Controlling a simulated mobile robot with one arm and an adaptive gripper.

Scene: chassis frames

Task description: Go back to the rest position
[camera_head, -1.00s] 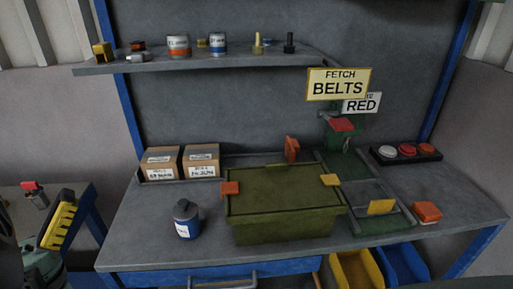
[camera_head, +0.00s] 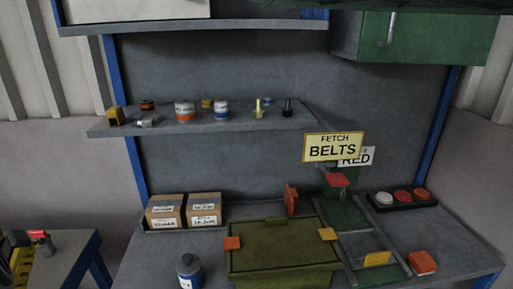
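My gripper is not in view in the head view. A grey workbench (camera_head: 450,248) with a grey back panel fills the middle. A green lidded box (camera_head: 270,246) stands on the bench with orange and yellow clips at its edges. Its lower part is cut off by the picture's bottom edge. A yellow sign reading "FETCH BELTS" (camera_head: 334,147) hangs in front of a white sign that reads "RED" (camera_head: 366,157).
Two cardboard boxes (camera_head: 203,209) and a blue-grey bottle (camera_head: 189,271) stand left on the bench. Round buttons (camera_head: 402,196) sit at the right. A shelf (camera_head: 240,123) holds small cans. A green cabinet (camera_head: 440,38) hangs upper right. A side table (camera_head: 62,262) stands at left.

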